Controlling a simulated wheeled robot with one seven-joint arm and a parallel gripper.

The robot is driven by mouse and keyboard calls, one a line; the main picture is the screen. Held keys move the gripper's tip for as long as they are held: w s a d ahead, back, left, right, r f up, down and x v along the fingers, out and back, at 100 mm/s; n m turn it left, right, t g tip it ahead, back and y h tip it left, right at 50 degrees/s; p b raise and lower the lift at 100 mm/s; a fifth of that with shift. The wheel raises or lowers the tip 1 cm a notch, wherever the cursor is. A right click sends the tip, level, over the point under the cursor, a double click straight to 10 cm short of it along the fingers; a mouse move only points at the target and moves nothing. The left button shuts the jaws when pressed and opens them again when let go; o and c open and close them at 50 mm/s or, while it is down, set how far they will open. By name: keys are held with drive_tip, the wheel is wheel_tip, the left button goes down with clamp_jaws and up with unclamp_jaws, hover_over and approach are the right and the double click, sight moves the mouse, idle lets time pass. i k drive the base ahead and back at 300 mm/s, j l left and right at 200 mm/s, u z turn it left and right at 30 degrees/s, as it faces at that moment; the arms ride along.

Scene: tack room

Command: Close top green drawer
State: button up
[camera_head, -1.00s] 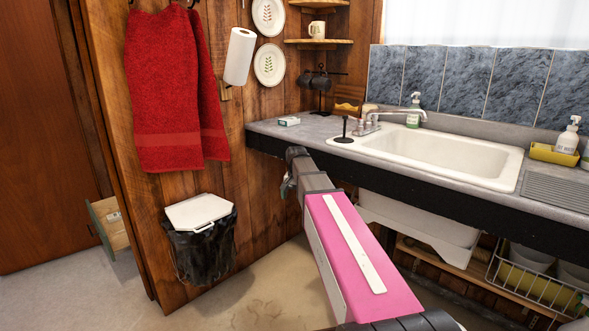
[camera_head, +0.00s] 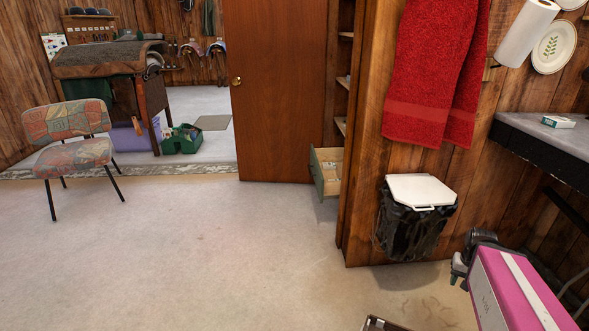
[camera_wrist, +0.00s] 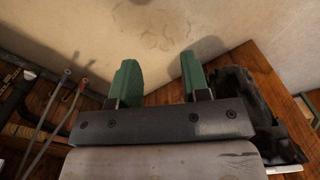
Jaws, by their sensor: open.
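The green drawer (camera_head: 320,178) stands pulled out in the head view, just past the wooden partition and beside the brown door.
A black-bagged bin with a white lid (camera_head: 421,192) hangs on the partition below a red towel (camera_head: 435,75). A counter (camera_head: 545,140) is at the right. A patterned chair (camera_head: 75,140) stands at the left. The floor (camera_head: 220,250) in the middle is clear.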

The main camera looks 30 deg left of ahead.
sight(326, 189)
drive_tip(key=j+u, duration=0.1)
drive_tip(key=j, duration=0.3)
drive_tip(key=i+j+u, duration=0.1)
drive_tip(key=j, duration=0.35)
drive_tip(key=i+j, duration=0.1)
drive_tip(key=j, duration=0.3)
drive_tip(key=j+u, duration=0.15)
drive_tip(key=j, duration=0.25)
drive_tip(key=i+j+u, duration=0.1)
drive_tip(key=j, duration=0.3)
drive_tip(key=i+j+u, duration=0.1)
drive_tip(key=j, duration=0.3)
drive_tip(key=i+j+u, duration=0.2)
drive_tip(key=i, duration=0.3)
drive_tip(key=i+u, duration=0.2)
drive_tip(key=i, duration=0.35)
